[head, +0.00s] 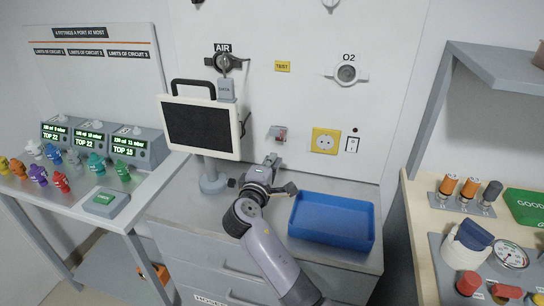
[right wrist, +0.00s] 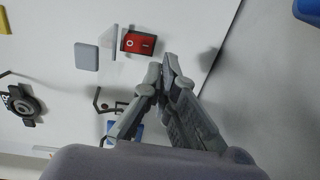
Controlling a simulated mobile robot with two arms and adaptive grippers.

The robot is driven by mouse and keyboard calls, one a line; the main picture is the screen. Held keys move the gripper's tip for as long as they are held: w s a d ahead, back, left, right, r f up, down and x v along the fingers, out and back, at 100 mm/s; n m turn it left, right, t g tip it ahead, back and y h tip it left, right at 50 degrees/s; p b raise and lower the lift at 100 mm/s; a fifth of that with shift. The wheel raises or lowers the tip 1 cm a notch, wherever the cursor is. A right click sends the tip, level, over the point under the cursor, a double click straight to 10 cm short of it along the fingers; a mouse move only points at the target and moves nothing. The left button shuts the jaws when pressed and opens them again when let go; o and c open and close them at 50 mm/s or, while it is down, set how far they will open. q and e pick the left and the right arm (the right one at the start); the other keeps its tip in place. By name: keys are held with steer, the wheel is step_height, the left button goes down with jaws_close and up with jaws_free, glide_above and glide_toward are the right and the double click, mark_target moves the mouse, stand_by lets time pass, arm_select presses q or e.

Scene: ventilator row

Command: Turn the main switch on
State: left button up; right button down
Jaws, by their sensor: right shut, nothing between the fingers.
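The main switch is a red rocker with white marks in a small grey housing on the wall, seen in the head view (head: 278,134) and larger in the right wrist view (right wrist: 138,43). Which side of the rocker is pressed I cannot tell. A grey plate (right wrist: 86,56) stands out beside it, perhaps a raised cover. My right gripper (head: 273,160) is below the switch over the back of the counter; in the right wrist view its fingertips (right wrist: 163,68) are together and empty, apparently just short of the red rocker. My left gripper is not in view.
A monitor (head: 201,127) on a stand is left of my right gripper. A blue tray (head: 331,221) lies on the counter to the right. A yellow socket (head: 325,141) and a white wall switch (head: 352,145) are right of the red one. The AIR valve (head: 224,62) is above.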

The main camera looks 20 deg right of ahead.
steer(key=v, duration=0.3)
steer(key=f+v, duration=0.1)
steer(key=v, duration=0.2)
steer(key=shift+s+f+b, duration=0.15)
steer(key=shift+b, duration=0.25)
steer(key=shift+s+a, duration=0.15)
steer(key=shift+s, duration=0.05)
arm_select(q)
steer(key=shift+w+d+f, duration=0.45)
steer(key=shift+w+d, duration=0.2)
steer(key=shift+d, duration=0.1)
arm_select(e)
steer(key=shift+s+a, duration=0.1)
steer(key=shift+f, duration=0.1)
